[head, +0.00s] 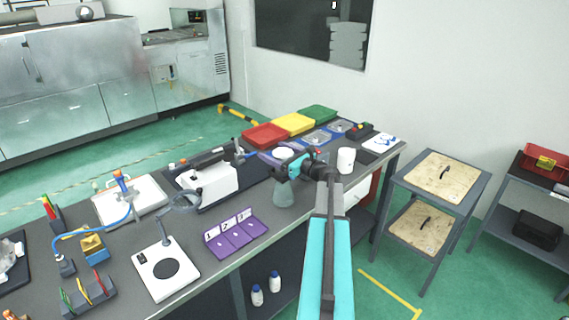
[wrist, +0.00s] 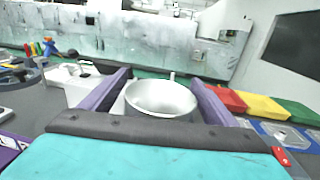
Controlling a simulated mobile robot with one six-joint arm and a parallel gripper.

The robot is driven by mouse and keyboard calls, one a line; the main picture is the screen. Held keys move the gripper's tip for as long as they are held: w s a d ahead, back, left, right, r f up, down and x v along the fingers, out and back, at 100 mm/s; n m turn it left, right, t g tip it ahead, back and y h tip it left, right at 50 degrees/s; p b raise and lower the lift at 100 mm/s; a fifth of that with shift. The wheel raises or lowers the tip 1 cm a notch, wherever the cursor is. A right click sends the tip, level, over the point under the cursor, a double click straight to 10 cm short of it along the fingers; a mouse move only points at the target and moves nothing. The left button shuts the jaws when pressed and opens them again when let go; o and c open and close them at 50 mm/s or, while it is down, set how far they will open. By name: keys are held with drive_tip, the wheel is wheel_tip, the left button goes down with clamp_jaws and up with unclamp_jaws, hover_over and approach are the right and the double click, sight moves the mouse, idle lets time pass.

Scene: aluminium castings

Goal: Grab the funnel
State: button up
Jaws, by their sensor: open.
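The funnel shows in the wrist view (wrist: 162,98) as a pale grey round mouth with a bright rim. In the head view the likely funnel is a grey-green cone-shaped body (head: 284,194) standing on the dark bench, partly hidden under my gripper (head: 287,170). In the wrist view my gripper (wrist: 161,84) is open, with one purple finger on each side of the funnel. A gap seems to show on the left; contact on the right I cannot tell. The funnel's lower part is hidden in the wrist view.
A white mug (head: 346,160) stands right of my gripper. A purple divided holder (head: 236,234) lies to the left, and a white device (head: 208,184) stands behind it. Red (head: 265,136), yellow (head: 294,124) and green (head: 319,114) trays line the back of the bench.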

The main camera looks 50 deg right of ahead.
idle(0.3)
drive_tip(key=c, duration=1.2)
drive_tip(key=shift+r, duration=0.15)
drive_tip(key=shift+r+b, duration=0.9)
drive_tip(key=shift+r, duration=0.6)
drive_tip(key=s+d+b, duration=0.1)
drive_tip(key=s, duration=0.4)
drive_tip(key=s+d+r+b, duration=0.1)
drive_tip(key=s+d, duration=0.1)
drive_tip(key=s, duration=0.3)
drive_tip(key=s+d+b, duration=0.1)
drive_tip(key=s+b, duration=0.1)
drive_tip(key=s, duration=0.3)
drive_tip(key=shift+s+d+r, duration=0.15)
drive_tip(key=shift+s+r, duration=0.1)
drive_tip(key=shift+r, duration=0.1)
